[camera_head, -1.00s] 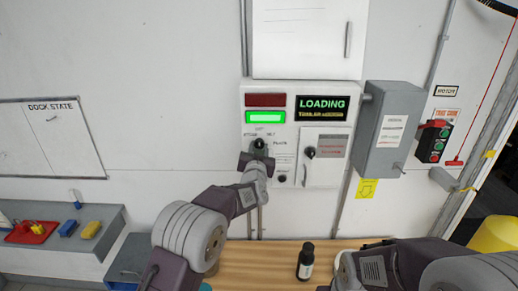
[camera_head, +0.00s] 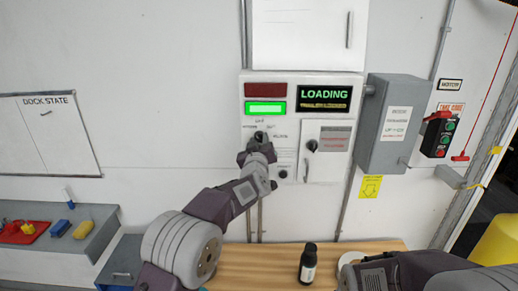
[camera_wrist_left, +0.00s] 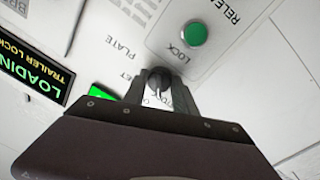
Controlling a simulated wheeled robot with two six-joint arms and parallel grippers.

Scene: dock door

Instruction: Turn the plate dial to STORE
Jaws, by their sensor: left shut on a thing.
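The plate dial (camera_head: 261,136) is a dark round knob on the white control panel (camera_head: 287,90), under a lit green lamp. My left gripper (camera_head: 258,147) reaches up to it from below. In the left wrist view the fingers (camera_wrist_left: 160,82) are shut on the dark dial knob (camera_wrist_left: 158,77), with PLATE lettering close by. The fingers and wrist hide part of the labels around the dial, and I cannot read which one it points to. My right arm shows at the lower right, but its gripper is not visible.
The display (camera_head: 324,97) reads LOADING. A second dark knob (camera_head: 312,145) sits to the right on the panel. A green button (camera_wrist_left: 194,33) shows by LOCK and RELEASE lettering. A grey box (camera_head: 390,124) juts out at right. A dark bottle (camera_head: 308,262) stands on the wooden table (camera_head: 250,270).

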